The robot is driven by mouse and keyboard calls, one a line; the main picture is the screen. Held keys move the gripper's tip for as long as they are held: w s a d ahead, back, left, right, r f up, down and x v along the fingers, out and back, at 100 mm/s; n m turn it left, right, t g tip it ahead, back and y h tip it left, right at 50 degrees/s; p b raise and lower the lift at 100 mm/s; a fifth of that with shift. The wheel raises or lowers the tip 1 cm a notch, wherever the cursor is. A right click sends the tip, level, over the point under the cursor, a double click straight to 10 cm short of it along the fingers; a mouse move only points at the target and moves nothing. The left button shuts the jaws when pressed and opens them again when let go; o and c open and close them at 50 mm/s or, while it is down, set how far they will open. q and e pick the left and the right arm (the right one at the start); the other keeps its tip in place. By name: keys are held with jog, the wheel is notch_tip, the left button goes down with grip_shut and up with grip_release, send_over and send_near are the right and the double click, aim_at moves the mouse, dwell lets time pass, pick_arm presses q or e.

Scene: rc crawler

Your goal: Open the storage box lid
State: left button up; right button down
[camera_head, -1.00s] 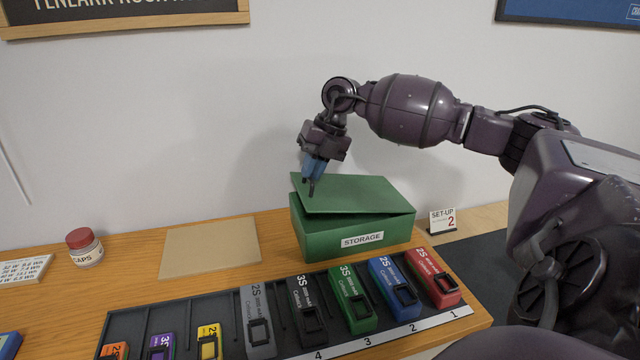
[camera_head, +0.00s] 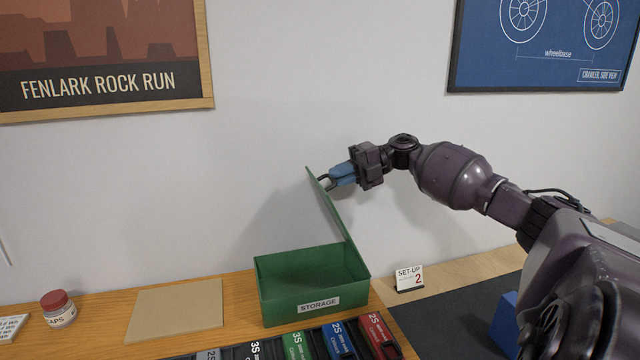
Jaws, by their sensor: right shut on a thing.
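The green storage box (camera_head: 318,306) stands on the wooden bench against the wall, with a "STORAGE" label on its front. Its inside shows and looks empty as far as I can see. The green lid (camera_head: 338,218) is swung up, steeply tilted, rising from the box's right side. My right gripper (camera_head: 327,181) is shut on the lid near its upper edge, coming from the right. My left gripper is not in view.
A row of labelled battery packs (camera_head: 338,340) lies in front of the box. A tan board (camera_head: 177,310) and a red-capped jar (camera_head: 58,309) are to the left. A "SET-UP 2" card (camera_head: 409,279) stands just right of the box. The wall is close behind.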

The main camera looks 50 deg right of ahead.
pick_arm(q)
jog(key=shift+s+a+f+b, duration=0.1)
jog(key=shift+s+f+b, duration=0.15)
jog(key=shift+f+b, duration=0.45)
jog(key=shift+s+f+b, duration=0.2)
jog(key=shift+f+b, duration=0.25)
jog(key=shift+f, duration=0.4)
pick_arm(e)
jog(key=s+d+t+y, duration=0.2)
jog(key=s+d+y, duration=0.3)
jog(key=d, duration=0.5)
jog(key=shift+s+d+f+t, duration=0.15)
jog(key=shift+s+d+t, duration=0.05)
jog(key=shift+s+t, duration=0.2)
jog(key=c, duration=1.2)
grip_release()
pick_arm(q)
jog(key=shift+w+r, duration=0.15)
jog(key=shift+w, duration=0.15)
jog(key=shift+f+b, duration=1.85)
pick_arm(e)
jog(key=v, duration=1)
jog(key=shift+d, duration=0.35)
